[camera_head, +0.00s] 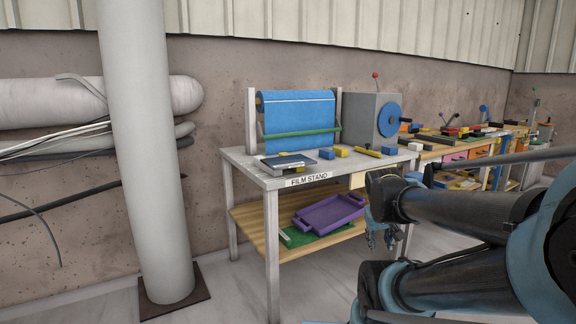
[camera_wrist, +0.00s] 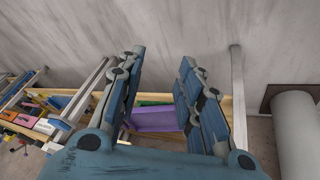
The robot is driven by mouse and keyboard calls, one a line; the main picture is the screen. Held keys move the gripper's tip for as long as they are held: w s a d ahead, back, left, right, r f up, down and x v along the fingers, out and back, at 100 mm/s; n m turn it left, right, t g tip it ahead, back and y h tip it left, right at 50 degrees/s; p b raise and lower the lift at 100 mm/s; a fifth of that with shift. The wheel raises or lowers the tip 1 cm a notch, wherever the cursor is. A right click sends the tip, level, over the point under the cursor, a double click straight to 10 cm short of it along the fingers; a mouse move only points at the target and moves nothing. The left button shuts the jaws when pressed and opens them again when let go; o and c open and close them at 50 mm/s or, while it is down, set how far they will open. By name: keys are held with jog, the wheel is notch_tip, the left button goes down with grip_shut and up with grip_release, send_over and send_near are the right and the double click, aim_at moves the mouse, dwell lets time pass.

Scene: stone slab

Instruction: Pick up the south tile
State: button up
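I cannot make out any piece that is clearly the south tile. A flat dark blue and grey piece (camera_head: 284,161) lies at the front left of the film stand's top, but I cannot tell what it is. My gripper (camera_head: 380,240) hangs in front of the film stand's right side, below the top. In the wrist view my gripper (camera_wrist: 161,58) has its two blue fingers well apart, with nothing held between them. A purple tray (camera_wrist: 154,119) shows beyond and between the fingers.
The film stand (camera_head: 240,163) carries a blue film roll (camera_head: 298,112), a grey machine (camera_head: 372,120) and small blocks. Its lower shelf holds the purple tray (camera_head: 328,212) and a green piece (camera_head: 296,236). A cluttered wooden bench (camera_head: 450,149) stands right. A white column (camera_head: 150,150) stands left.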

jog(key=w+a+r+n+t, duration=0.1)
jog(key=w+r+n+t, duration=0.25)
jog(key=w, duration=0.55)
jog(key=w+a+r+n+t+h, duration=0.1)
jog(key=w+r+n+t, duration=0.15)
jog(key=w+r, duration=0.4)
jog(key=w+a+r+n+t, duration=0.1)
jog(key=w+r+n+t, duration=0.2)
jog(key=w, duration=0.7)
jog(key=n+t+y, duration=0.3)
jog(key=n+y, duration=0.8)
jog(key=n, duration=0.2)
send_near(289, 160)
jog(key=x, duration=0.4)
jog(key=shift+w+a+f, duration=0.15)
jog(key=shift+w, duration=0.05)
jog(key=shift+f+x, duration=0.1)
jog(key=shift+x, duration=1.3)
jog(key=shift+f+x, duration=0.15)
jog(key=shift+x, duration=1.2)
grip_shut()
